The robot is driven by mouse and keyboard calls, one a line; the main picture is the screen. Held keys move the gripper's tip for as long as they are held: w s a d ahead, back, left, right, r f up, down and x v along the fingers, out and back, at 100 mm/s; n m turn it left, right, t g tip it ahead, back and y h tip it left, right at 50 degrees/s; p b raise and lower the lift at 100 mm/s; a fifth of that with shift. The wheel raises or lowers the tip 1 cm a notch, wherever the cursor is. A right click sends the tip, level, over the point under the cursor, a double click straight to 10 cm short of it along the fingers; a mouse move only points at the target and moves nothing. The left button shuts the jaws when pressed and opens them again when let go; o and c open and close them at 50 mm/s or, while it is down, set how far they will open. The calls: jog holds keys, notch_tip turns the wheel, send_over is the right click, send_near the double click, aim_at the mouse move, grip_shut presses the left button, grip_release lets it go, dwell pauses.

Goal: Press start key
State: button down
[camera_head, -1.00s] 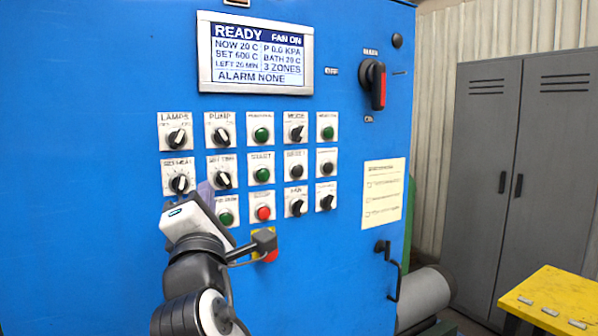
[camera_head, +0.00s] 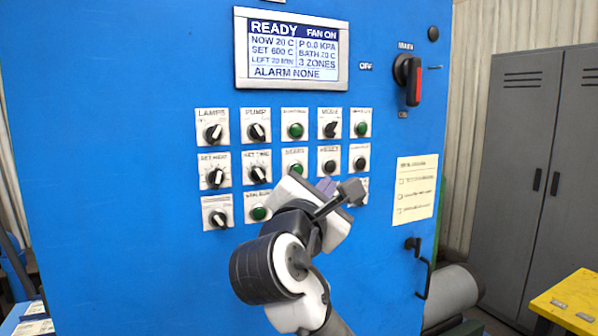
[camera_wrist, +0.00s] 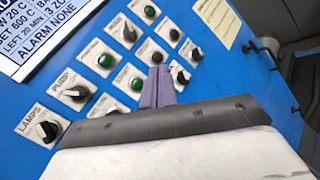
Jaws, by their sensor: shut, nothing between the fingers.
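The start key is a green round button (camera_head: 294,170) on a white plate labelled START, in the middle row of the blue panel. It also shows in the wrist view (camera_wrist: 137,84), just left of the fingertips. My gripper's purple fingers (camera_head: 326,187) are shut and empty, and in the head view they sit to the right of and below the start key. My wrist hides part of the bottom row.
The display (camera_head: 291,50) reads READY, FAN ON, ALARM NONE. Several knobs and buttons crowd around the start key. A red-handled rotary switch (camera_head: 414,80) and a black door handle (camera_head: 420,267) are at the right. A yellow table (camera_head: 570,303) and grey lockers (camera_head: 515,150) stand beyond.

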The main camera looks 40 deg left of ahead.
jog(key=w+a+p, duration=0.1)
jog(key=w+a, duration=0.2)
jog(key=a, duration=0.5)
jog(key=shift+w, duration=0.15)
jog(key=shift+a, duration=0.1)
dwell(1.9)
jog(key=shift+w+a, duration=0.15)
jog(key=shift+a, duration=0.15)
jog(key=shift+w+a+p, duration=0.15)
jog(key=shift+a+p, duration=0.15)
jog(key=shift+p, duration=0.15)
dwell(0.5)
dwell(0.3)
jog(key=shift+s+d, duration=0.3)
jog(key=shift+d, duration=0.4)
jog(key=shift+d, duration=0.1)
